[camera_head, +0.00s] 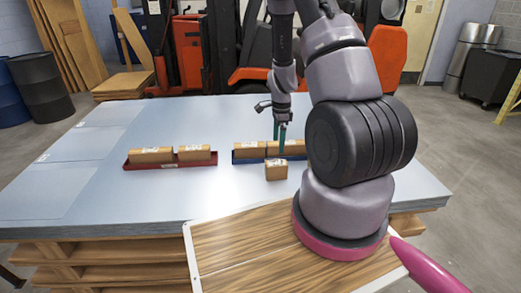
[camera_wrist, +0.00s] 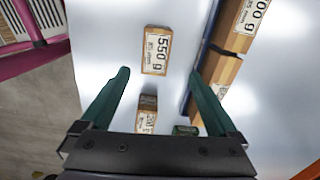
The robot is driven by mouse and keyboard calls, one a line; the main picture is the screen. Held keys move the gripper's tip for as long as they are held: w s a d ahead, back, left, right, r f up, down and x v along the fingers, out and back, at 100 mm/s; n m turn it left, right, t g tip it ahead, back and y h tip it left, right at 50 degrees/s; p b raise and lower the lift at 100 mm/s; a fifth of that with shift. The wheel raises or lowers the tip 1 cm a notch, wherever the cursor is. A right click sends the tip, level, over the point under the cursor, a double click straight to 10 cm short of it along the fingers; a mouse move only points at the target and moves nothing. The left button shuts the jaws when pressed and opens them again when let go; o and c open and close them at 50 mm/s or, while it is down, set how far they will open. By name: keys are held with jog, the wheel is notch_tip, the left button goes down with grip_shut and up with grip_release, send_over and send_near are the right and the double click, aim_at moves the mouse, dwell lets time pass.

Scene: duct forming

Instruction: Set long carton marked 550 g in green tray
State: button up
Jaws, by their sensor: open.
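In the wrist view a carton marked 550 g (camera_wrist: 154,55) lies label up on the table, ahead of and between my fingertips, not touching them. It appears to be the carton (camera_head: 276,171) in front of the blue tray in the head view. My gripper (camera_head: 279,136) is open and empty above the table; its two teal fingers (camera_wrist: 158,75) show in the wrist view. A small dark green item (camera_wrist: 185,130) shows at the gripper's base, mostly hidden; I cannot tell whether it is the green tray. No green tray shows clearly in the head view.
A blue tray (camera_head: 240,161) holding cartons stands just behind the loose carton. A smaller carton (camera_wrist: 147,113) stands near the gripper's base in the wrist view. A red tray (camera_head: 170,166) with two cartons is at left. The table's left side is clear.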

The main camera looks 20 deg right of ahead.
aim_at(277, 163)
jog(key=f, duration=0.3)
jog(key=shift+s+a+f, duration=0.1)
jog(key=shift+s+a, duration=0.15)
notch_tip(277, 163, down, 8)
jog(key=shift+f, duration=0.1)
grip_shut()
jog(key=shift+w, duration=0.1)
jog(key=shift+r, duration=4.55)
